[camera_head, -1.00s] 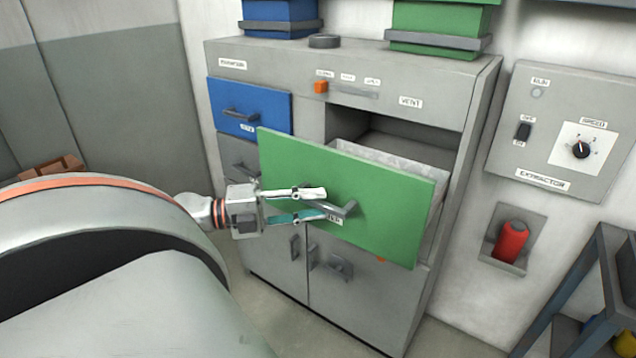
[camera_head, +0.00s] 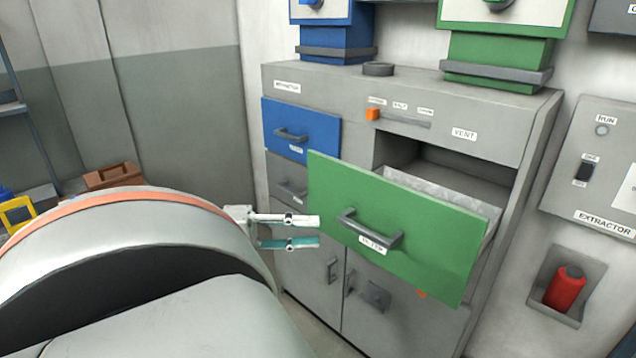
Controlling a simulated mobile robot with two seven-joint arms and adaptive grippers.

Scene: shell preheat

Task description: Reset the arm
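My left gripper (camera_head: 305,232) is open, with two fingers pointing right and nothing between them. It is just left of the green drawer front (camera_head: 430,225), apart from its grey handle (camera_head: 370,230). The green drawer is pulled out of the grey cabinet (camera_head: 515,115). My large arm link fills the lower left and hides the gripper's wrist. My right gripper is out of view.
A blue drawer (camera_head: 300,130) is above left. Blue (camera_head: 335,40) and green (camera_head: 495,60) machines stand on the cabinet. An extractor panel (camera_head: 600,170) and red cylinder (camera_head: 565,290) are on the right wall. A brown box (camera_head: 112,176) is at the left.

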